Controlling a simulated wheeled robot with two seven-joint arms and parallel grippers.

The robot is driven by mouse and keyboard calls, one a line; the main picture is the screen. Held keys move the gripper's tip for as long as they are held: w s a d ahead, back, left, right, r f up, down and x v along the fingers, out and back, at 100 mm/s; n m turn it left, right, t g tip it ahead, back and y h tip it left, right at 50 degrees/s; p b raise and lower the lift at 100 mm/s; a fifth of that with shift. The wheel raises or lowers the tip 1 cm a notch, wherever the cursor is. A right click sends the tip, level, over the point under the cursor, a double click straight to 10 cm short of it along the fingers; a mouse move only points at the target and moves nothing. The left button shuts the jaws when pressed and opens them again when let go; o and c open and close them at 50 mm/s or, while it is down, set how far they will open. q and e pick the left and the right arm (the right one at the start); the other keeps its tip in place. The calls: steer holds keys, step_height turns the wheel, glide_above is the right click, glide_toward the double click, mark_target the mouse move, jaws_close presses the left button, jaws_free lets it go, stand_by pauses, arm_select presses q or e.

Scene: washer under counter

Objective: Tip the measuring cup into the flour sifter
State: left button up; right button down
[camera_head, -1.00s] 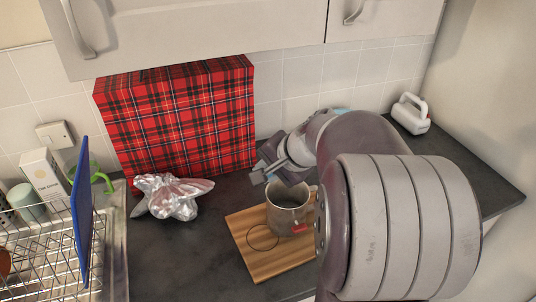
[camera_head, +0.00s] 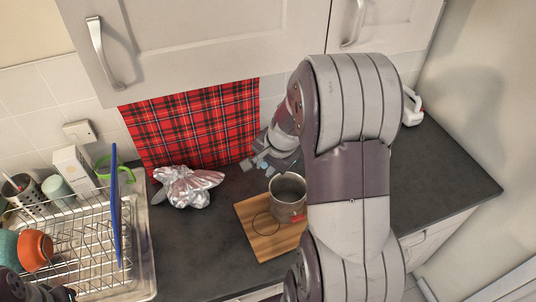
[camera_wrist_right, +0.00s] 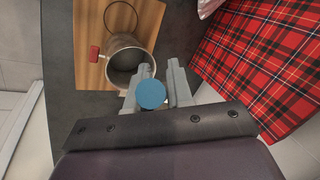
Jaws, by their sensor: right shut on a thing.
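The flour sifter (camera_head: 287,207), a metal cup with a red part on its side, stands upright on a wooden board (camera_head: 270,245). Its open mouth also shows in the wrist view (camera_wrist_right: 124,65). My right gripper (camera_head: 258,164) is above the counter, behind and left of the sifter. In the wrist view its two fingers (camera_wrist_right: 158,70) are shut on a small round blue thing (camera_wrist_right: 151,94), which looks like the measuring cup. Its contents cannot be seen. My left gripper's fingers do not show.
A red plaid panel (camera_head: 195,125) leans on the tiled wall behind my gripper. A crumpled silvery bag (camera_head: 188,186) lies left of the board. A wire dish rack (camera_head: 85,250) with a blue board (camera_head: 115,210) stands at the left. The counter front-left of the board is clear.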

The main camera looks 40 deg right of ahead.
steer(key=g+p, duration=0.2)
steer(key=p, duration=0.1)
steer(key=w+r+g+p, duration=0.1)
steer(key=p, duration=0.3)
steer(key=g+h+p, duration=0.1)
steer(key=g+p, duration=0.1)
steer(key=p, duration=0.2)
steer(key=shift+w+a+r+g, duration=0.15)
steer(key=shift+w+r+g, duration=0.15)
steer(key=shift+r, duration=0.1)
steer(key=shift+w+f, duration=0.1)
steer(key=shift+w, duration=0.05)
